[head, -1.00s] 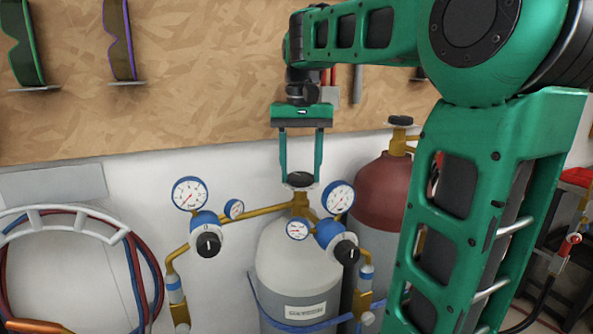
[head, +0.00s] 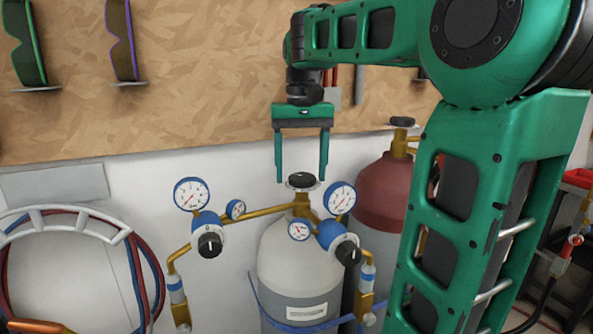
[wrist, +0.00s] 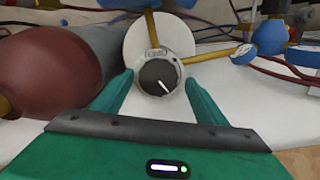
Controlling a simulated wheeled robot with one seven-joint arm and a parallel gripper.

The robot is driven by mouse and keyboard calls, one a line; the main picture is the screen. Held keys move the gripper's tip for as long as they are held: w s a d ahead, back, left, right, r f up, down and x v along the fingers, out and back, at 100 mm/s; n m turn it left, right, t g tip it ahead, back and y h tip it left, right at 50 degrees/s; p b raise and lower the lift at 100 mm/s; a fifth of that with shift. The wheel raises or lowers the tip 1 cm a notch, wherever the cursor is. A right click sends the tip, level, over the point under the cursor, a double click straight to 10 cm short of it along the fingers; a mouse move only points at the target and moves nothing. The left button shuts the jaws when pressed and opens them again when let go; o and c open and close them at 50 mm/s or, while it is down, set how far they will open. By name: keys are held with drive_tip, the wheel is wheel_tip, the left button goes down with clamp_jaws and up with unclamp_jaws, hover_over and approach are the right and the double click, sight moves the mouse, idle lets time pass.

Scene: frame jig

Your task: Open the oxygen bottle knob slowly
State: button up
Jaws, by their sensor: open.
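The oxygen bottle (head: 300,262) is a white-topped grey cylinder with a label. Its black knob (head: 302,181) sits on top, above the brass fittings. In the wrist view the knob (wrist: 159,78) is a dark disc with a white pointer line, aimed toward the lower right. My gripper (head: 301,174) points down at the knob with its green fingers apart. In the wrist view the gripper (wrist: 160,88) has one finger on each side of the knob, with gaps and no visible contact.
Gauges (head: 192,194) and black regulator knobs (head: 210,244) flank the bottle on a brass pipe (head: 255,212). A red-topped bottle (head: 385,190) stands behind right. Coiled hoses (head: 140,275) hang at left. The wooden board (head: 200,90) is behind my arm.

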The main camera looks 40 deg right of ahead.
sight(301, 175)
drive_tip(key=shift+r, duration=2.25)
wheel_tip(301, 175, up, 6)
drive_tip(key=shift+r, duration=0.15)
